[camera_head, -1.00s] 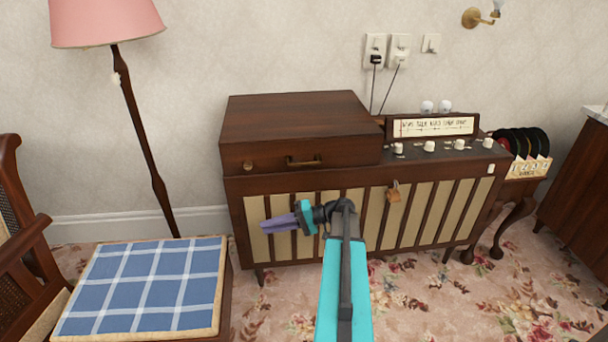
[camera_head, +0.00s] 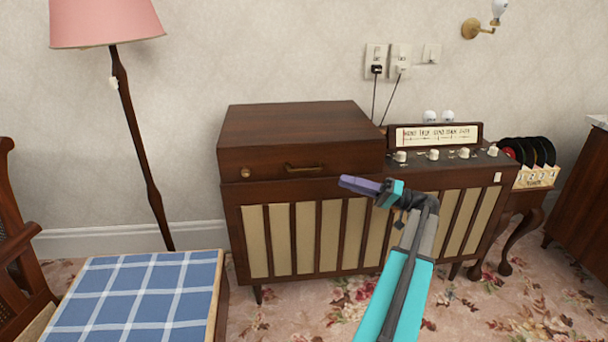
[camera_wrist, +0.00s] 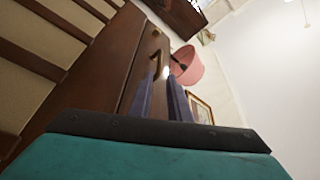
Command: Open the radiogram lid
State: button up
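The radiogram is a dark wooden cabinet (camera_head: 232,228) with cream slatted panels. Its brown lid (camera_head: 295,125) is closed on the left part of the top. A brass handle (camera_head: 303,168) and a round brass knob (camera_head: 245,173) sit on the lid's front. My gripper (camera_head: 345,182) is in front of the cabinet, to the right of and slightly below the handle, its purple fingers pointing left. In the wrist view my gripper (camera_wrist: 162,80) has its two fingers apart with nothing held. The handle (camera_wrist: 154,62) shows ahead, near the left fingertip.
A radio dial (camera_head: 438,135) and white knobs stand right of the lid. A plaid stool (camera_head: 130,295) is at lower left, beside a pink lamp (camera_head: 105,22). Records (camera_head: 530,152) stand on a side table at right. Patterned carpet lies in front.

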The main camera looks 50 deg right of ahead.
aim_at(307, 170)
jog(key=shift+w, duration=0.1)
jog(key=b+x, duration=0.2)
jog(key=x, duration=1.1)
jog(key=shift+w+a+r+b, duration=0.1)
jog(key=shift+w+a+b, duration=0.1)
jog(key=shift+w+b, duration=0.1)
jog(key=shift+c, duration=0.3)
grip_shut()
